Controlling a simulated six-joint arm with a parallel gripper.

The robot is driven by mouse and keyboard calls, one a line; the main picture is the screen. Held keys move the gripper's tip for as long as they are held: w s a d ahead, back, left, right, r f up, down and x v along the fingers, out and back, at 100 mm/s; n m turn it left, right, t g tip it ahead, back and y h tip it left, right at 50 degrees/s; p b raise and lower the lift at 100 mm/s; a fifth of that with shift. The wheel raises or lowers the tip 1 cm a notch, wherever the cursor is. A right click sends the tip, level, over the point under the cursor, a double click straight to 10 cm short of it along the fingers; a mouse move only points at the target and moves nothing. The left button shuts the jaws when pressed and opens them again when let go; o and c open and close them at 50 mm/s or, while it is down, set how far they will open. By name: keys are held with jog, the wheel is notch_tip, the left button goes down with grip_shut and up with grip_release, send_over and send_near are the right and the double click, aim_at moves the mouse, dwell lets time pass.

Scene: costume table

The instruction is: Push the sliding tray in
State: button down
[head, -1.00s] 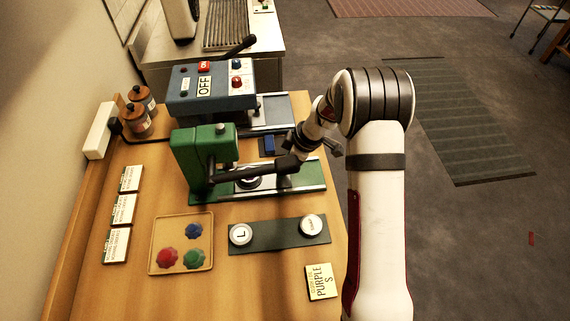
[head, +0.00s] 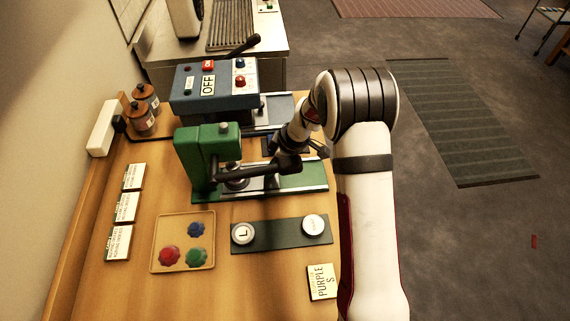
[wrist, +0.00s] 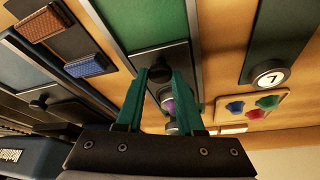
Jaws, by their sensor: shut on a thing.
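The green press (head: 205,155) stands on the wooden table, with a green railed base (head: 305,180) running out to the right. The dark sliding tray (wrist: 178,54) lies between the rails. A round pale piece (head: 236,184) sits under the press head; in the wrist view a purple disc (wrist: 168,104) shows between my fingers. My gripper (wrist: 160,75) has its teal fingers closed around the tray's black knob (wrist: 159,63).
A blue machine (head: 212,90) marked OFF stands behind the press, with its own rails. In front are a dark strip (head: 275,235) with two round badges and a wooden tray (head: 160,220) with coloured pieces. Cards and brown jars (head: 141,117) stand at the left.

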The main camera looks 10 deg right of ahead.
jog(key=shift+a, duration=0.4)
jog(key=c, duration=0.5)
grip_release()
jog(key=shift+c, duration=0.2)
jog(key=v, duration=1.5)
jog(key=shift+d+r, duration=0.15)
jog(key=shift+r, duration=0.25)
